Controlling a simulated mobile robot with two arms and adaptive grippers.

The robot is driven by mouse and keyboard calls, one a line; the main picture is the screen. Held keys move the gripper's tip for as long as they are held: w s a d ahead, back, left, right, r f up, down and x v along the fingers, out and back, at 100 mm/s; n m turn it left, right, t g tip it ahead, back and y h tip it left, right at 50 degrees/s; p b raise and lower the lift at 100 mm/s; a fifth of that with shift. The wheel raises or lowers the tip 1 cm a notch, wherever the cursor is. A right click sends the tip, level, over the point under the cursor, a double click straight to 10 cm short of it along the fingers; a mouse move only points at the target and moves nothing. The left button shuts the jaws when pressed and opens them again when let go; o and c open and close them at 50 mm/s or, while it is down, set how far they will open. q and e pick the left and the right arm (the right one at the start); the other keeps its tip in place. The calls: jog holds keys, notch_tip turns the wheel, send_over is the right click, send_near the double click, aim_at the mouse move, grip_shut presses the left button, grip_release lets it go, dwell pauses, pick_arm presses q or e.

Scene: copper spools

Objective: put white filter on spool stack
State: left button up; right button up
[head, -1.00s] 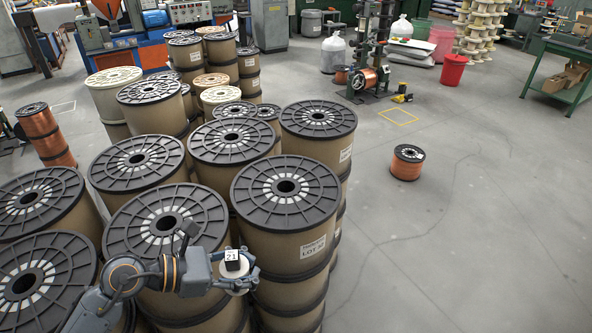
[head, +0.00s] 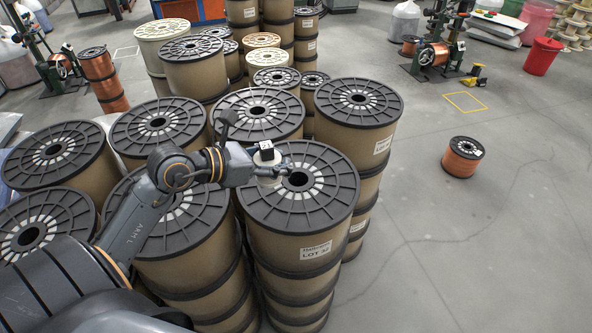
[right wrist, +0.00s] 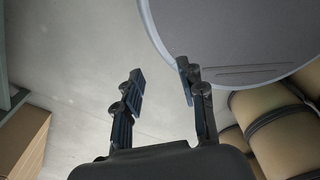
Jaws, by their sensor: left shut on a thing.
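The spool stack (head: 300,238) is tan spools with black slotted flanges, labelled LOT 32, at the centre of the head view. My left gripper (head: 282,170) is over the left part of its top flange. I cannot tell if the filter touches the flange. My right gripper shows in the right wrist view (right wrist: 163,92), with its two fingers apart and nothing between them.
More spool stacks (head: 355,100) crowd behind and to the left. A small copper spool (head: 462,158) stands on the open floor at right. In the right wrist view, a large grey disc (right wrist: 235,40) is close beyond the fingers, with tan spools (right wrist: 280,130) at right.

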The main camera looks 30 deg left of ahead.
pick_arm(q)
jog(key=w+f, duration=0.4)
jog(key=w+f+p, duration=0.1)
jog(key=w, duration=0.1)
jog(key=shift+a+f, duration=0.3)
jog(key=shift+f, duration=0.1)
jog(key=shift+w+f, duration=0.2)
notch_tip(320, 180, down, 3)
jog(key=shift+w+f+p, duration=0.1)
jog(key=shift+w+p, duration=0.05)
jog(key=shift+p, duration=0.35)
jog(key=shift+f, duration=0.15)
pick_arm(e)
jog(key=shift+w+d+r, duration=0.3)
jog(key=shift+d+r, duration=0.05)
jog(key=shift+r, duration=0.3)
jog(key=shift+w+d+r, duration=0.25)
jog(key=shift+d+r, duration=0.1)
jog(key=shift+r, duration=0.25)
